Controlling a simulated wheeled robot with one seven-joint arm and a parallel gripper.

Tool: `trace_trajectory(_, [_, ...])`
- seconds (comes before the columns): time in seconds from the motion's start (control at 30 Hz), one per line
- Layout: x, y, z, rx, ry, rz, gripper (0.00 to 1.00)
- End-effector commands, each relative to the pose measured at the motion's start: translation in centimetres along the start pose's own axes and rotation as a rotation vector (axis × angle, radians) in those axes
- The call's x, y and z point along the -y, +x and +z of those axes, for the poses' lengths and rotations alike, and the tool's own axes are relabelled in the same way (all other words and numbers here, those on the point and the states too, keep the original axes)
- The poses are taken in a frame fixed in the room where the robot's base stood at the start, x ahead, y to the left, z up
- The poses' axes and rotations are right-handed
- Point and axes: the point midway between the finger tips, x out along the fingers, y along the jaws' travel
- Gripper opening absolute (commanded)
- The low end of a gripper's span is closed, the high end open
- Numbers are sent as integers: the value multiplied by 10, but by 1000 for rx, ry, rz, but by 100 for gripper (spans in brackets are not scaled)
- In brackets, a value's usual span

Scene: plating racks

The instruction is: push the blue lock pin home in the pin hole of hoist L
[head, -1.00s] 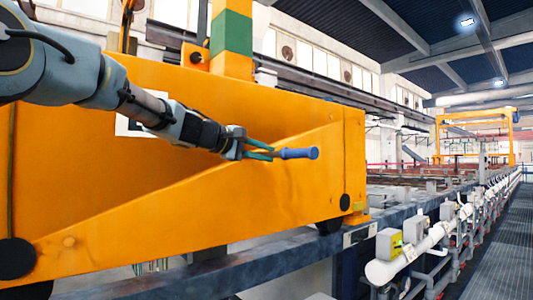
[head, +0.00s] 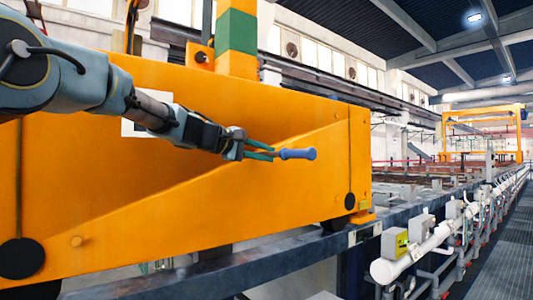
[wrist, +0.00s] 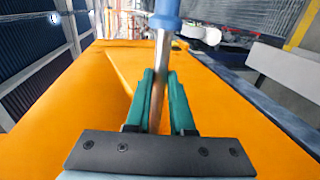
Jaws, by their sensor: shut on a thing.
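The blue lock pin (head: 298,154) is held out in front of the orange hoist body (head: 100,215). My gripper (head: 262,152) has its green fingers shut on the pin's metal shank. In the wrist view the shank (wrist: 160,62) runs up between the green fingers (wrist: 160,98), with the blue handle (wrist: 166,12) at the top edge, beyond the fingertips. The pin looks clear of the hoist's face, but the exact gap cannot be told. I cannot make out the pin hole; a white plate (head: 132,127) on the hoist is partly hidden behind my arm.
The hoist stands on a grey rail beam (head: 285,258). White pipes and grey boxes (head: 421,228) line the right side, beside a grated walkway (head: 498,240). A second orange gantry (head: 483,125) stands far off. A green and orange post (head: 236,35) rises behind the hoist.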

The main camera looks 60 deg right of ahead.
Motion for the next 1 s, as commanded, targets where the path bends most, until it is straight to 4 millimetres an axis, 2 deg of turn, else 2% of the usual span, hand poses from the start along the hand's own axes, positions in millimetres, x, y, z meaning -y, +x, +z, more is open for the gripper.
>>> trace_trajectory(1.0, [-2, -1, -23, 0, 0, 3, 0])
